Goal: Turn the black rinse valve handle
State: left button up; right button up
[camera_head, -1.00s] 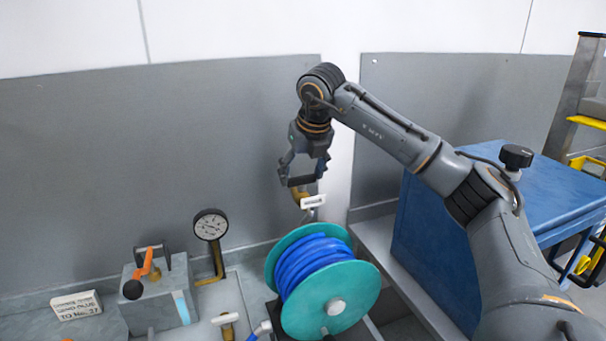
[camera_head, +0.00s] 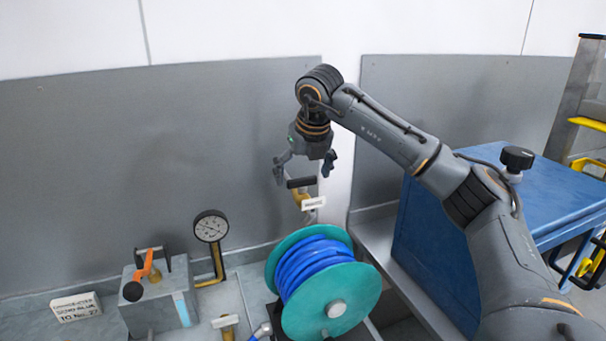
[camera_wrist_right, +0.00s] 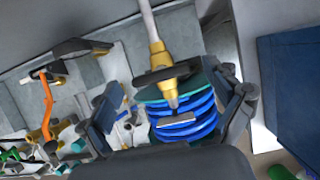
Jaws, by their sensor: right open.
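The black rinse valve handle (camera_head: 300,183) is a short dark bar on top of a brass valve body (camera_head: 303,198), above the hose reel. A white tag (camera_head: 314,204) hangs at the valve. My right gripper (camera_head: 304,174) is open and points down, with one finger on each side of the handle and a visible gap to both. In the right wrist view, the handle (camera_wrist_right: 154,77) crosses the brass fitting (camera_wrist_right: 157,58) between the spread fingers (camera_wrist_right: 168,110). Whether the gripper touches the handle cannot be told. My left gripper is out of view.
A teal reel with blue hose (camera_head: 318,268) stands just below the valve. A pressure gauge (camera_head: 211,226) and a grey box with an orange lever (camera_head: 160,290) stand to the left. A grey wall panel (camera_head: 150,150) is behind. A blue box (camera_head: 430,240) is at right.

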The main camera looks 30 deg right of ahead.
jog(key=v, duration=1.2)
